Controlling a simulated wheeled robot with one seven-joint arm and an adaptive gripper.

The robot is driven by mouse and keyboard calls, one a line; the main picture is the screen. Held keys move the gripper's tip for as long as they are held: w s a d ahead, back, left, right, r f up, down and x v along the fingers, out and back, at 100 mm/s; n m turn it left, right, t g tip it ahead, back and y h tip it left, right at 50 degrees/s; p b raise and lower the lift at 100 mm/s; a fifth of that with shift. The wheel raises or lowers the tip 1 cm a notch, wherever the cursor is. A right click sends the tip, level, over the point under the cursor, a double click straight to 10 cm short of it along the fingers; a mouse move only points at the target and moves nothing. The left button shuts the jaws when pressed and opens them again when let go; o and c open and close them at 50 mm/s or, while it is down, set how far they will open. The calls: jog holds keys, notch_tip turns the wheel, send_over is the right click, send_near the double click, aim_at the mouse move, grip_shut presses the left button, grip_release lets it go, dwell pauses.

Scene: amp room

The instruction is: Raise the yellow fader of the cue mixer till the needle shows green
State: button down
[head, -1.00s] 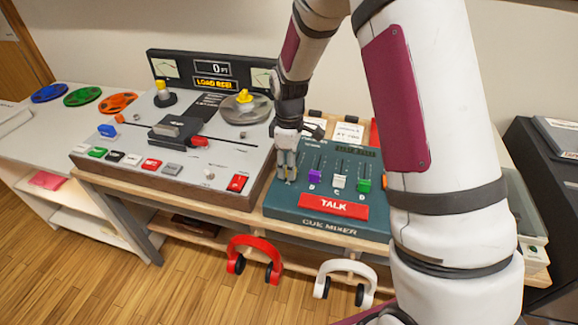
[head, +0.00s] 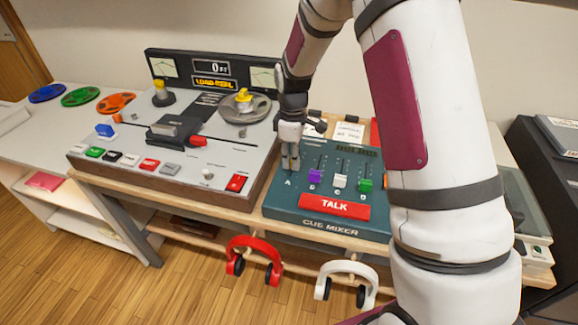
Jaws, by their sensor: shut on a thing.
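The teal cue mixer (head: 285,208) sits on the wooden bench. My gripper (head: 290,163) points down over the leftmost fader slot, above the letter A, and is shut on the yellow fader (head: 290,153), of which only a trace of yellow shows between the fingers. To its right are the purple fader (head: 315,176), the white fader (head: 340,180) and the green fader (head: 365,185), all low in their slots. A meter at the mixer's back (head: 315,127) is mostly hidden by my gripper and wrist, so its needle cannot be read.
The tape machine (head: 215,185) with two dial meters stands close on the left. A red TALK bar (head: 334,207) lies in front of the faders. Red headphones (head: 255,262) and white headphones (head: 345,283) hang below the bench edge. My arm covers the mixer's right side.

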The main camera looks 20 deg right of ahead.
jog(key=shift+w+d, duration=0.5)
jog(key=shift+w, duration=0.25)
jog(key=c, duration=1.6)
grip_release()
jog(key=shift+o, duration=0.2)
jog(key=shift+r, duration=0.1)
notch_tip(320, 180, up, 12)
